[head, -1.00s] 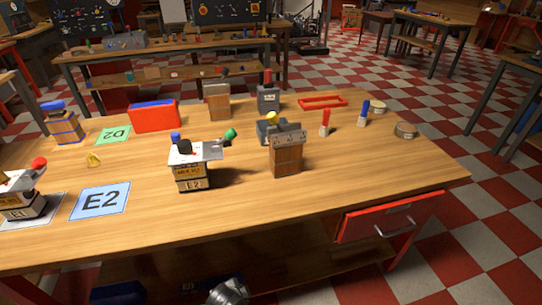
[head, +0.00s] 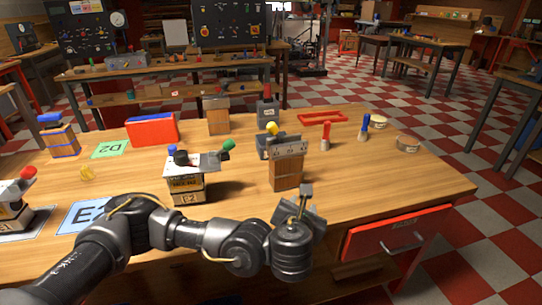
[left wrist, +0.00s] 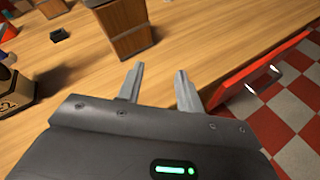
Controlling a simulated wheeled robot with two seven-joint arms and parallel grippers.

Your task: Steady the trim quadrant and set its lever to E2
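A wooden block with a notched, marked grey plate on top (head: 287,172) stands right of the table's middle; a yellow knob (head: 272,129) shows behind it. A box labelled E2 (head: 187,187), with a black knob and a green-ended lever (head: 227,146), stands left of it. I cannot tell for sure which is the trim quadrant. My left gripper (head: 302,204) is over the table's front edge, just in front of the wooden block and apart from it. In the left wrist view its fingers (left wrist: 159,82) are open and empty, pointing toward the block (left wrist: 126,28). My right gripper is out of view.
My left forearm partly covers the blue E2 card (head: 78,217). A red drawer (head: 395,232) sits under the front edge. Behind stand a red bin (head: 152,132), another wooden block (head: 218,118) and a grey box (head: 268,108).

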